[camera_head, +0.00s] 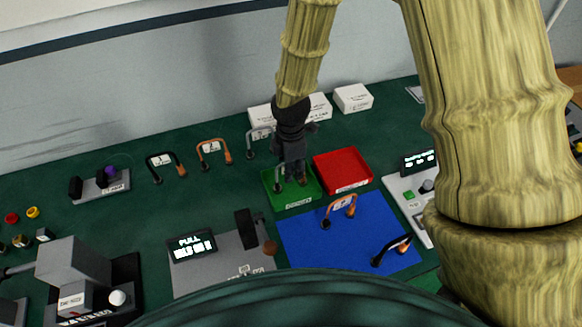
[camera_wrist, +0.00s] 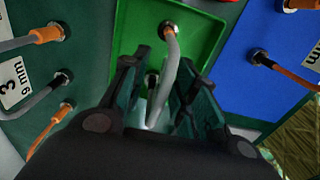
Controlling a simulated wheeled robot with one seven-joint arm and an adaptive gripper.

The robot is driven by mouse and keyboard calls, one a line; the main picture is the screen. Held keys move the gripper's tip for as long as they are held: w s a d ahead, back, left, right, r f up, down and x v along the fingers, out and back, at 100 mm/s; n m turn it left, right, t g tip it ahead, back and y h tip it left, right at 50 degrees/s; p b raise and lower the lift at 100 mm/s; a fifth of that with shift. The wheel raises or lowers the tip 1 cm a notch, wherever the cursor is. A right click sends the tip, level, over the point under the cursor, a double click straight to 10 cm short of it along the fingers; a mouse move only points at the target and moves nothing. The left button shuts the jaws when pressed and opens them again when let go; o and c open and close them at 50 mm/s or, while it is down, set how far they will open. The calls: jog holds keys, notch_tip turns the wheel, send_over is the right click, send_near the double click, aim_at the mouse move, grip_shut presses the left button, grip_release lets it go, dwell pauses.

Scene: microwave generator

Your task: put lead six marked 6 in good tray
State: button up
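The green tray (camera_head: 292,203) lies in the middle of the bench, beside the red tray (camera_head: 342,172). Its wall also shows in the wrist view (camera_wrist: 125,45).
A blue mat (camera_head: 300,246) holds an orange lead (camera_head: 340,207) and a black one (camera_head: 392,250). More leads (camera_head: 165,167) stand in a row behind on the left. White boxes (camera_head: 352,98) stand behind the trays. A grey panel with a display (camera_head: 191,246) lies front left.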

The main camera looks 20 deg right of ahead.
jog(key=shift+r, duration=0.15)
jog(key=shift+r+b, duration=1.55)
jog(key=shift+r, duration=4.4)
